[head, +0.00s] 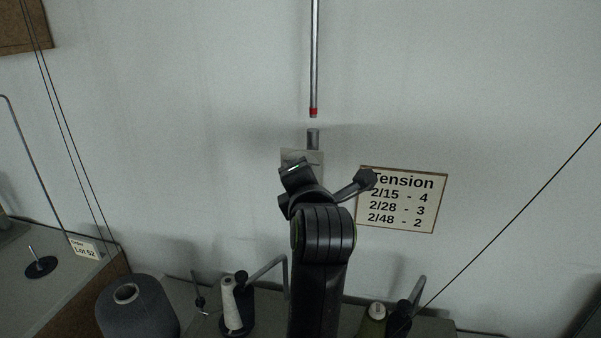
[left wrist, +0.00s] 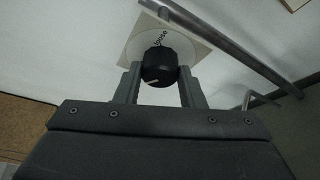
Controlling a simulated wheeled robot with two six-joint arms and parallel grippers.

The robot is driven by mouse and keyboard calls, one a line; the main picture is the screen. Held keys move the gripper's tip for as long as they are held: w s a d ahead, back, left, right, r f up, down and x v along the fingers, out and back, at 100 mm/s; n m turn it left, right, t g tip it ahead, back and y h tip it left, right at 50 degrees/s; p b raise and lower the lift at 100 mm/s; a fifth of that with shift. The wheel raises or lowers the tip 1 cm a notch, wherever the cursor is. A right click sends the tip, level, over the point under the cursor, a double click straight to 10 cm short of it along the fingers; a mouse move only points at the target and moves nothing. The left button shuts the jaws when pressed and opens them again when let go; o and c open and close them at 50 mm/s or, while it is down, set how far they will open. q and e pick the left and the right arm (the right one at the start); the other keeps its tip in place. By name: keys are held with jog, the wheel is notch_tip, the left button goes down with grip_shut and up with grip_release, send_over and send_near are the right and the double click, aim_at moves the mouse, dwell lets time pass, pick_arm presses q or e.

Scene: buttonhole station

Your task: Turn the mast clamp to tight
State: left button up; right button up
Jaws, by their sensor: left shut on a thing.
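The mast clamp shows in the left wrist view as a round black knob (left wrist: 158,58) on a white disc on a square pale plate (left wrist: 205,48). A small pale mark shows on the knob's lower edge. My left gripper (left wrist: 160,76) is shut on the knob, one finger on each side. In the head view my left gripper (head: 297,177) is in front of the plate (head: 315,156) and hides the knob. My right gripper is not in view.
A thin vertical rod (head: 315,60) with a red band hangs above a short grey tube (head: 312,139). A "Tension" card (head: 402,200) is on the wall to the right. A grey cone (head: 138,310) and a white cone (head: 232,305) stand below, with bent wire guides and thin dark threads around.

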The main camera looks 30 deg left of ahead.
pick_arm(q)
jog(key=shift+r, duration=0.1)
dwell(0.4)
jog(key=o, duration=1)
jog(key=shift+w, duration=0.1)
